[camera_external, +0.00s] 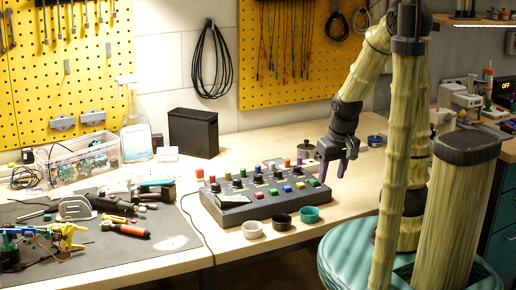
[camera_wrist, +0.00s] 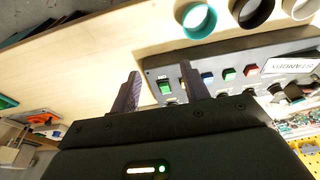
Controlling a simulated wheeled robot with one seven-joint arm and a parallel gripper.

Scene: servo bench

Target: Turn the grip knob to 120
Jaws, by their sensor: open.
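A dark control panel (camera_external: 262,209) lies on the bench with several dark knobs, such as one knob (camera_external: 238,183), and coloured buttons on its top. I cannot tell which knob is the grip knob; the labels are too small to read. My gripper (camera_external: 346,168) is open and empty, above the bench just past the panel's right end. In the wrist view my gripper's two fingers (camera_wrist: 160,72) stand apart, one over bare wood and one in front of the panel (camera_wrist: 222,55), next to a green button (camera_wrist: 165,86). The fingers and gripper body hide part of the panel.
A white cup (camera_external: 252,230), a black cup (camera_external: 281,223) and a teal cup (camera_external: 309,215) stand along the panel's front side. A display (camera_wrist: 292,64) on the panel reads STANDBY. A black box (camera_external: 193,134) stands behind. Bare wood (camera_external: 350,195) lies right of the panel.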

